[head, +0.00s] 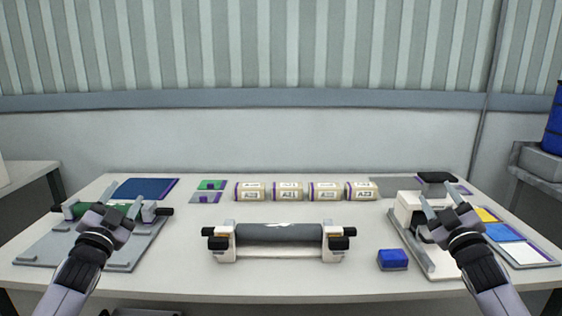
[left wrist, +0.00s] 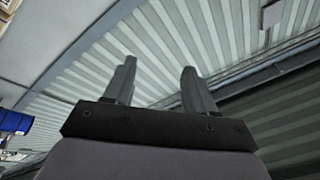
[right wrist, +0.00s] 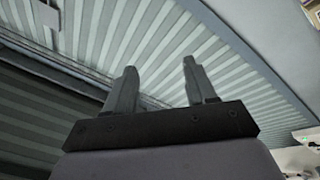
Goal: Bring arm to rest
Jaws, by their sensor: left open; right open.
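My left gripper (head: 122,198) is raised over the left side of the table in the head view, open and empty. In the left wrist view its two fingers (left wrist: 158,88) stand apart against the ribbed wall. My right gripper (head: 437,200) is raised over the right side of the table, in front of a white device (head: 408,207), also open and empty. In the right wrist view its fingers (right wrist: 160,85) are apart with nothing between them. Both arms come up from the lower edge of the head view, roughly mirrored.
A dark roll (head: 278,234) sits in a white stand at the table's (head: 185,260) middle. Several labelled cream rolls (head: 287,191) line up behind it. A blue block (head: 392,260) lies front right. A grey tray (head: 60,248) is at left, a blue mat (head: 145,189) behind it. The front centre is clear.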

